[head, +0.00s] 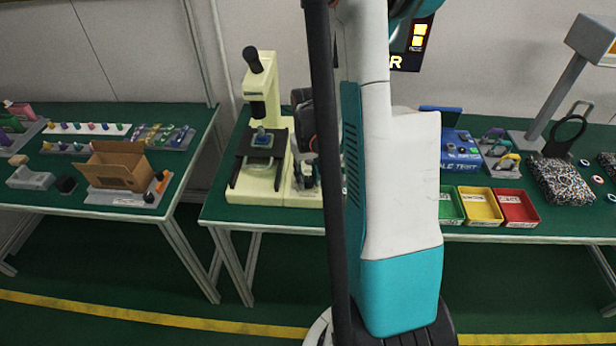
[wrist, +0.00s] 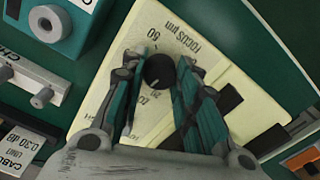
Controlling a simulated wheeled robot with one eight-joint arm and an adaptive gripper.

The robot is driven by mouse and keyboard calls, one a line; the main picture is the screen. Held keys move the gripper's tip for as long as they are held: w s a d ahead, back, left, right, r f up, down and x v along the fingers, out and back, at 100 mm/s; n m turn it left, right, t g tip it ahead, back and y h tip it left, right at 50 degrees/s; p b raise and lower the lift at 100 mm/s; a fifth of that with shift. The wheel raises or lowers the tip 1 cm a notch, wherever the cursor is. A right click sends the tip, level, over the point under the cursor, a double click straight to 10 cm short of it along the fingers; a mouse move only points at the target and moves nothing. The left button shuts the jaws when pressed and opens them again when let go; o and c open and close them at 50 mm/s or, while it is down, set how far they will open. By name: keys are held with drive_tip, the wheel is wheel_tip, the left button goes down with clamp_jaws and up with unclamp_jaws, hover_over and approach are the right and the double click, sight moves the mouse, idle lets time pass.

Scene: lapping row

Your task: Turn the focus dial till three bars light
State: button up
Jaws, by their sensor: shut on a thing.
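The focus dial is a dark round knob (wrist: 158,71) on a cream panel (wrist: 205,62) marked FOCUS µm, with a 50 by the scale. My gripper (wrist: 157,88) has its two teal-padded fingers on either side of the knob and is shut on it. A pale pointer line shows on the knob. In the head view the cream microscope (head: 262,100) stands on the green table, and my gripper (head: 306,172) is just right of it, partly behind my arm. A dark display (head: 418,38) on the wall shows lit yellow bars; my arm hides part of it, so I cannot tell the full count.
Green, yellow and red bins (head: 480,205) stand right of my arm, with a blue test box (head: 459,150) behind them. A lamp post (head: 555,95) and a speckled block (head: 565,182) stand farther right. A cardboard box (head: 118,168) sits on the left table.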

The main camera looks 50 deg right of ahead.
sight(308, 179)
drive_tip(key=shift+m, duration=1.5)
drive_tip(key=o, duration=1.1)
drive_tip(key=shift+c, duration=0.2)
wheel_tip(308, 179, up, 12)
